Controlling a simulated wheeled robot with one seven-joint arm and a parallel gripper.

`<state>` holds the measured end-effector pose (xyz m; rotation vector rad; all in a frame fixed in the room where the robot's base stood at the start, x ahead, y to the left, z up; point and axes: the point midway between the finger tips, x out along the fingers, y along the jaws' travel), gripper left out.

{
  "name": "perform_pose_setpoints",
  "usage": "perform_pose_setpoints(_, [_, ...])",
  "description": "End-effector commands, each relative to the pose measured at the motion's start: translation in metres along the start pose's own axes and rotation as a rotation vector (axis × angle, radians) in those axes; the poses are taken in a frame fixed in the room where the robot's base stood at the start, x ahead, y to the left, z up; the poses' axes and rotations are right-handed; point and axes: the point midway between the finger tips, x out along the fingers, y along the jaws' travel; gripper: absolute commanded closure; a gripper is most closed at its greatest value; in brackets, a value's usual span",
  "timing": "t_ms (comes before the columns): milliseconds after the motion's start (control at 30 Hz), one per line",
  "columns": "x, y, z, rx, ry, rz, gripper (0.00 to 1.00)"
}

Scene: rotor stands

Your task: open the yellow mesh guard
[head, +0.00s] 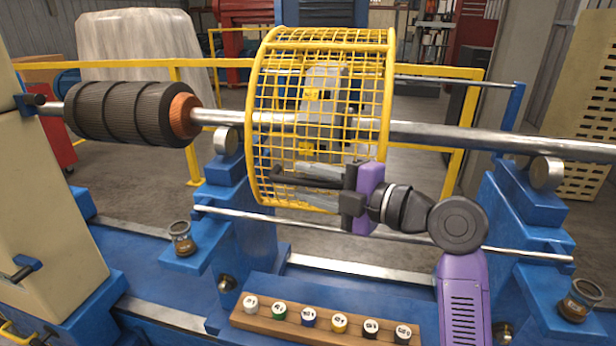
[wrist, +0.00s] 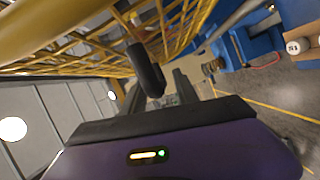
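The yellow mesh guard (head: 262,85) is a drum-shaped cage around the shaft in the middle of the head view. It looks closed around the shaft. Its mesh also shows close up in the wrist view (wrist: 180,30). A black bar-shaped handle (head: 300,180) sits at the guard's lower front; in the wrist view the handle (wrist: 147,72) hangs below the mesh. My gripper (head: 312,184) is at the guard's lower front, its fingers pointing left. The fingers are apart, one above and one below the handle, with a gap visible. Contact with the handle is unclear.
The steel shaft (head: 450,135) with a dark ribbed roller (head: 125,112) rests on blue stands (head: 525,195). A thin rod (head: 400,232) runs below my gripper. A wooden rack (head: 325,325) of several labelled jars is in front. Yellow railing (head: 440,68) stands behind.

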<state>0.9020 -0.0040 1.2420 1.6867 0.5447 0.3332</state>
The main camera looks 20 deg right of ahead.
Motion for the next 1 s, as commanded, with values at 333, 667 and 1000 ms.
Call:
perform_pose_setpoints(333, [0.0039, -0.0001, 0.0, 0.0, 0.0, 0.001, 0.68])
perform_pose_setpoints(667, [0.0036, -0.0002, 0.0, 0.0, 0.0, 0.0, 1.0])
perform_pose_setpoints(1000, [0.0036, -0.0005, -0.0001, 0.0, 0.0, 0.0, 1.0])
